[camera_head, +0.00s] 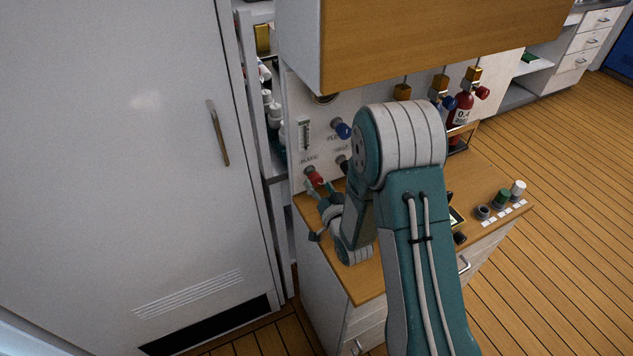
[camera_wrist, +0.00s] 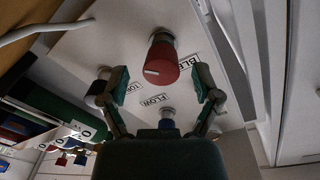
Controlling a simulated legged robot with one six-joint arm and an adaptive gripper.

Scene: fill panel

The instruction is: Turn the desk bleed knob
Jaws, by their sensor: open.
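The red bleed knob (camera_head: 314,178) sticks out of the pale fill panel (camera_head: 304,92) just above the desk. In the wrist view the red knob (camera_wrist: 161,62) shows a white mark on its face, and a partly hidden "BLE..." label is beside it. My gripper (camera_head: 317,192) is at the panel near the knob. In the wrist view my gripper (camera_wrist: 162,84) is open, with one green-padded finger on each side of the knob's lower part. Gaps show between the pads and the knob. I cannot tell how far the knob reaches between the fingers.
A blue knob (camera_head: 342,130) sits higher on the panel. The wooden desk (camera_head: 369,288) lies under my arm, with small green and white knobs at its right. A red bottle (camera_head: 462,108) stands behind. A wooden-fronted overhead cabinet (camera_head: 440,40) and a tall grey door (camera_head: 130,150) flank the space.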

